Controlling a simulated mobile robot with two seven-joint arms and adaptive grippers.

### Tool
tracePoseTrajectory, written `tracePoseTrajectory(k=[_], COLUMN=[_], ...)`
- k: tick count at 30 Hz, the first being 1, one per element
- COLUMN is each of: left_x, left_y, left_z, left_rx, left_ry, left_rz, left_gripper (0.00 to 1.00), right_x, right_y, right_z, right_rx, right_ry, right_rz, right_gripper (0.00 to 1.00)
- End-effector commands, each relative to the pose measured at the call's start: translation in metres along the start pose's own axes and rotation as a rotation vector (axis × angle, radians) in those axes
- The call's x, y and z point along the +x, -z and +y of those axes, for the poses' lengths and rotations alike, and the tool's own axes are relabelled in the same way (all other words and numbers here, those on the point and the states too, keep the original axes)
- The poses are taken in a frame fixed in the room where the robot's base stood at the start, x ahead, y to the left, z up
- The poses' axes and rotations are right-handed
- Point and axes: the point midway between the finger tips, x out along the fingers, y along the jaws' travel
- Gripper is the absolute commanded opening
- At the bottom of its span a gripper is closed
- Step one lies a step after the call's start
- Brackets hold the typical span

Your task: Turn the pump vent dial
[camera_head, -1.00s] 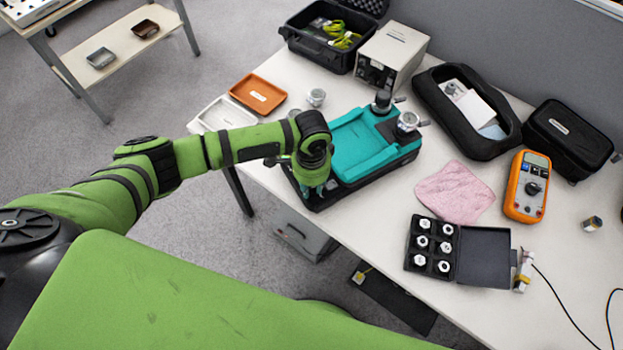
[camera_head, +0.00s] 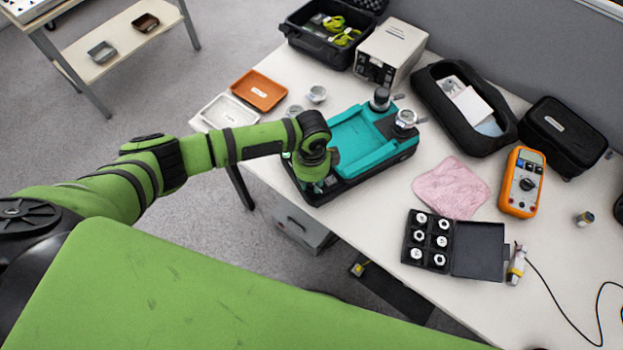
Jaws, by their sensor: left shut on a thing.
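The teal pump (camera_head: 362,143) on its black base lies on the white table, with a black knob (camera_head: 380,97) and a silver-topped knob (camera_head: 405,119) at its far end. My left gripper (camera_head: 315,186) points down at the pump's near left corner. It is shut on a small part there, apparently the vent dial, which the gripper and wrist hide. My right gripper is not in view.
Near the pump are an orange tray (camera_head: 259,90), a white tray (camera_head: 229,112) and a small metal cup (camera_head: 317,94). A pink cloth (camera_head: 452,187), an orange multimeter (camera_head: 523,182) and an open black case of white-topped pieces (camera_head: 480,252) lie to the right.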

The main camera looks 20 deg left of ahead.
Motion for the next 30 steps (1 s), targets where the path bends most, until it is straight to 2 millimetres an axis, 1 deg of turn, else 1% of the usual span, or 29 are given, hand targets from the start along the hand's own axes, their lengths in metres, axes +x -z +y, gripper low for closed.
tracePoseTrajectory(k=[13,14,25,28,30], left_x=[0.000,0.000,-0.002,-0.012,-0.024], left_y=[-0.001,-0.001,0.000,0.000,0.000], left_z=[0.000,0.000,0.000,-0.001,-0.001], left_rx=[0.008,0.008,0.007,0.006,0.007], left_ry=[-0.001,-0.001,0.001,0.003,0.003], left_rz=[-0.002,-0.002,0.000,0.002,0.003], left_gripper=[0.00,0.35,0.35,0.35,0.35], right_x=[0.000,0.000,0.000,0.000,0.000], right_y=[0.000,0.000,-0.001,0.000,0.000], right_z=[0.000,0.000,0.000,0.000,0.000], right_rx=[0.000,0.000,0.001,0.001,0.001], right_ry=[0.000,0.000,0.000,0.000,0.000], right_rz=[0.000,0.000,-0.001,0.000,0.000], right_gripper=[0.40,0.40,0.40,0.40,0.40])
